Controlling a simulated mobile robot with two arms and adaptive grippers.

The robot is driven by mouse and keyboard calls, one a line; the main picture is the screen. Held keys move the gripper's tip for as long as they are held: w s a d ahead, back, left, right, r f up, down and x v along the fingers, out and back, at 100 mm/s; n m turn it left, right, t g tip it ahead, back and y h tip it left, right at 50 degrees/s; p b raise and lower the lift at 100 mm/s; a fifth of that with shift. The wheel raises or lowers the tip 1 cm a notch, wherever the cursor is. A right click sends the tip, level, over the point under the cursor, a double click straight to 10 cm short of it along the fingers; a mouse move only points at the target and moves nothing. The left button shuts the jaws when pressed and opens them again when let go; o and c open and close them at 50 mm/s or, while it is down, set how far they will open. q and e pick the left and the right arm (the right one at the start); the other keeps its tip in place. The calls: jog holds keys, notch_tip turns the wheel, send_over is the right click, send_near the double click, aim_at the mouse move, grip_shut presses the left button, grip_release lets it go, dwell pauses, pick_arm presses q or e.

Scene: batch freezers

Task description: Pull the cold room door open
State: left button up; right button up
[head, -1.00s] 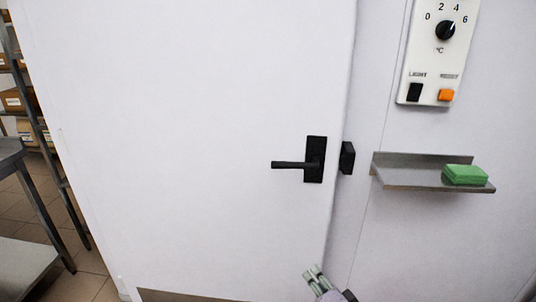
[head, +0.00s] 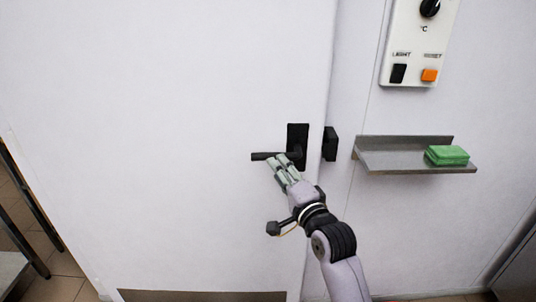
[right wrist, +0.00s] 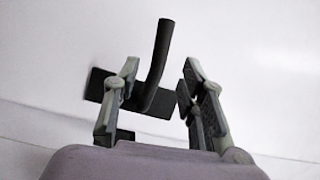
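The white cold room door (head: 150,130) fills the left and middle of the head view and looks closed. Its black lever handle (head: 262,156) points left from a black plate (head: 298,134). My right gripper (head: 279,164) is at the handle, its fingertips overlapping the lever in the head view. In the right wrist view the gripper (right wrist: 155,100) is open, with the lever (right wrist: 159,60) between its spread fingers and nearer the left one. I cannot tell whether a finger touches it. My left gripper is not in view.
A black latch block (head: 330,144) sits on the wall right of the door edge. A metal shelf (head: 385,157) with a green sponge (head: 447,155) juts out further right, below a control panel (head: 413,72). A metal table or rack stands at the lower left.

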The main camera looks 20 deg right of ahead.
aim_at(269, 156)
jog(key=w, duration=0.7)
jog(key=shift+w+a+r+p, duration=0.15)
jog(key=shift+a+p, duration=0.2)
jog(key=shift+a, duration=0.05)
jog(key=shift+c, duration=0.3)
grip_shut()
